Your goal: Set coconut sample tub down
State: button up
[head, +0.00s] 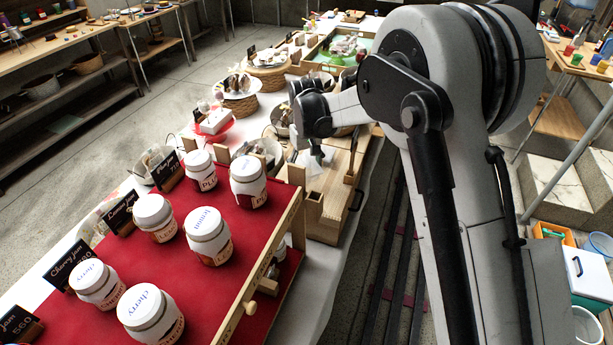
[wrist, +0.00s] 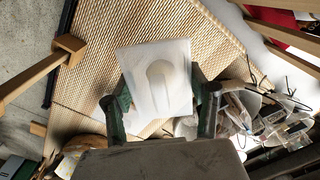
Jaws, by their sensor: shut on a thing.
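A white, translucent, box-shaped tub (wrist: 150,62) fills the middle of the wrist view; I take it for the coconut sample tub. My gripper (wrist: 160,105) is shut on it, with one dark green finger at each side. No label is readable. Behind the tub lies a tan woven surface (wrist: 110,35); whether the tub touches it I cannot tell. In the head view my dark wrist (head: 317,116) is over the far part of the stall table, beyond the jam jars. The fingers and tub are not clear there.
Several lidded jam jars (head: 207,236) stand on a red stepped display (head: 200,290) at the near left. Cake stands with baskets (head: 238,103) are farther back. Wrapped goods (wrist: 265,115) crowd right of the gripper. A wooden bar (wrist: 35,80) rises at the left.

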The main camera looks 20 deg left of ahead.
jog(key=shift+f, duration=2.1)
jog(key=shift+f, duration=0.15)
jog(key=o, duration=1.2)
jog(key=shift+c, duration=0.2)
notch_tip(320, 180, up, 12)
jog(key=shift+r, duration=0.15)
